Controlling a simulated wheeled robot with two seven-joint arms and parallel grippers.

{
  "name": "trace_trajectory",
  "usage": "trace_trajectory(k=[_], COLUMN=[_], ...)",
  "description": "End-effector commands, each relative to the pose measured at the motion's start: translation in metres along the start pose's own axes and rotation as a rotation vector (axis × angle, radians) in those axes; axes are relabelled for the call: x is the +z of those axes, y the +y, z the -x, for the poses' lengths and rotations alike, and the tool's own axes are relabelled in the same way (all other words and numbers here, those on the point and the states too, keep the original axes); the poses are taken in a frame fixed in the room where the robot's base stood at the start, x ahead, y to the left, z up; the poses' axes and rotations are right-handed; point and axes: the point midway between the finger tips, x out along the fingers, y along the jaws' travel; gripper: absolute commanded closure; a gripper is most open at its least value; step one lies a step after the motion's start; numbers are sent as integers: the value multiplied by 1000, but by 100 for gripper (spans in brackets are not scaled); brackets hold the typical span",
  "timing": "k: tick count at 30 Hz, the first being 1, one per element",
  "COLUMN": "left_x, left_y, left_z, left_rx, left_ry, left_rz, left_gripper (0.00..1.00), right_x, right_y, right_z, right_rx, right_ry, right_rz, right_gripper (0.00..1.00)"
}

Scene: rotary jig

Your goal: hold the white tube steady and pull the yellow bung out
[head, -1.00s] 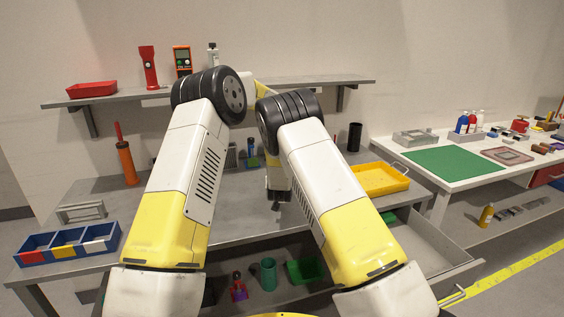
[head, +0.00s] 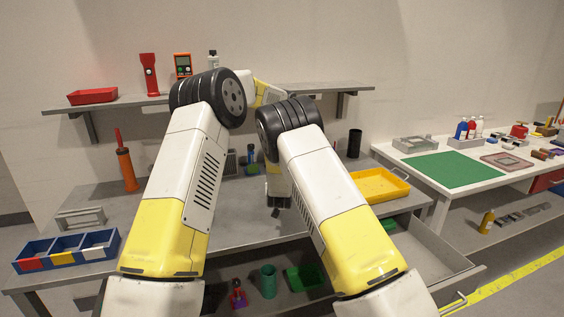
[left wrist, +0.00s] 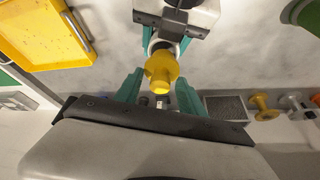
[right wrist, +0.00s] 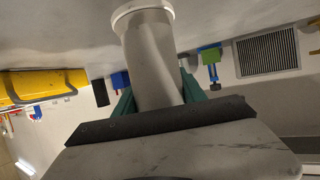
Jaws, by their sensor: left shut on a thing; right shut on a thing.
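The yellow bung (left wrist: 160,70) is in the middle of the left wrist view. My left gripper (left wrist: 158,92) has its teal fingers on either side of it and is shut on it. The white tube (right wrist: 153,60) runs up through the right wrist view, rimmed end at the top. My right gripper (right wrist: 157,97) is shut around it. In the left wrist view, the right gripper's teal fingers are just beyond the bung, with a little of the tube's white rim between them. I cannot tell whether the bung is still seated in the tube. My arms hide most of this in the head view.
A yellow tray (head: 381,185) is on the bench's right side, above an open drawer (head: 432,255). A blue bin (head: 62,252) with compartments is at the left. An orange-red tool (head: 126,165) and a black cup (head: 354,143) stand at the back. The shelf (head: 300,88) is behind my elbows.

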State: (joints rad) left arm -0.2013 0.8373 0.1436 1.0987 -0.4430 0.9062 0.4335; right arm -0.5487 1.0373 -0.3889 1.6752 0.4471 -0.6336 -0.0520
Motion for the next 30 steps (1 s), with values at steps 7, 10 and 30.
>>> trace_trajectory(k=[7,10,30], left_x=[-4,-6,-14], left_y=[0,0,0], left_z=[10,13,34], left_rx=[0,0,0], left_ry=[1,1,-1], left_rz=[1,1,0], left_gripper=[100,100,100], right_x=[0,0,0], right_y=[0,0,0], right_z=[0,0,0], right_rx=[0,0,0], right_ry=[0,1,1], right_rz=[0,0,0], right_gripper=[100,100,100])
